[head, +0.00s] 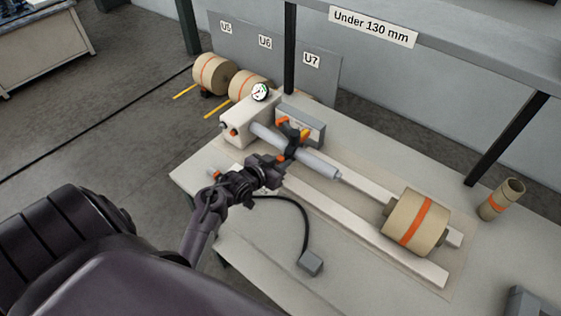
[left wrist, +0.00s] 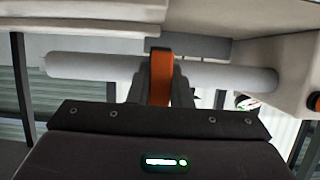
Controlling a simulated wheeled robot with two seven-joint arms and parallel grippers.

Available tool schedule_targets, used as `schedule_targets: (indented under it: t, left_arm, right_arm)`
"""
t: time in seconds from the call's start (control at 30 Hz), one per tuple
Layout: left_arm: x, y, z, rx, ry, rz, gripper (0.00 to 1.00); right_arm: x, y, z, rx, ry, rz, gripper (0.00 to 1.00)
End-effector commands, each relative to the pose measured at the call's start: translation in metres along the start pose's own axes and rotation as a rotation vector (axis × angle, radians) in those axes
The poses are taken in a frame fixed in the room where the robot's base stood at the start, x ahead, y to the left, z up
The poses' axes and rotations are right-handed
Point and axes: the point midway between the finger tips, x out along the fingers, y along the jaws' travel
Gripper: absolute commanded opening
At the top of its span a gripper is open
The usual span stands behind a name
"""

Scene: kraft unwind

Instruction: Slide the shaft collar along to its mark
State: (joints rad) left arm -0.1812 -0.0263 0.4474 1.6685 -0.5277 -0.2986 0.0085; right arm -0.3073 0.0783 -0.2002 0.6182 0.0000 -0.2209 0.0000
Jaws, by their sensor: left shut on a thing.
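The grey shaft (head: 318,166) sticks out from a pale block and slopes down to the right above the bench. It also shows in the left wrist view (left wrist: 90,67), running across the picture. My left gripper (head: 292,146) reaches the shaft near its middle and hides part of it. In the left wrist view its fingers are shut on the orange shaft collar (left wrist: 161,76), which sits at the shaft. An orange and yellow part (head: 304,134) shows beside the gripper in the head view. I cannot clearly make out the mark. My right gripper is not in view.
The pale block (head: 246,122) carries a round dial (head: 260,92). A kraft roll (head: 415,222) with an orange band sits at the rails' right end, beside a small tube (head: 501,200). A cable runs to a grey box (head: 310,263). Shelf posts stand behind the bench.

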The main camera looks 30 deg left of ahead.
Motion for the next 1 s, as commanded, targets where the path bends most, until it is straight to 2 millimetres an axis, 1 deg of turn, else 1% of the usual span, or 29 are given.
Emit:
schedule_targets:
  t: [0.2,0.27,0.5,0.6,0.9,0.93,1.0]
  left_arm:
    - [0.0,0.0,0.0,0.001,0.0,0.0,0.0]
    - [0.0,-0.004,0.0,0.002,-0.001,0.0,0.0]
    - [0.0,-0.041,0.0,0.006,-0.002,-0.002,0.0]
    - [0.0,-0.05,0.0,0.003,-0.001,-0.001,0.0]
    - [0.0,-0.051,0.0,0.0,0.0,0.0,0.0]
    - [0.0,-0.051,0.0,0.0,0.0,0.0,0.21]
    - [0.0,-0.05,0.0,0.0,0.0,0.001,0.3]
  right_arm:
    - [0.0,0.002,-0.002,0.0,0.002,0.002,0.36]
    - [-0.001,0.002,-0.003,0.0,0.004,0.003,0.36]
    - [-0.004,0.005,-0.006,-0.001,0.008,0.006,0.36]
    - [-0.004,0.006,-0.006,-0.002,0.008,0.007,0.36]
    - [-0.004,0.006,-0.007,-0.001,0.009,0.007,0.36]
    - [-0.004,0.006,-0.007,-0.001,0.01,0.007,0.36]
    - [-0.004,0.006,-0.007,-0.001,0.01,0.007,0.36]
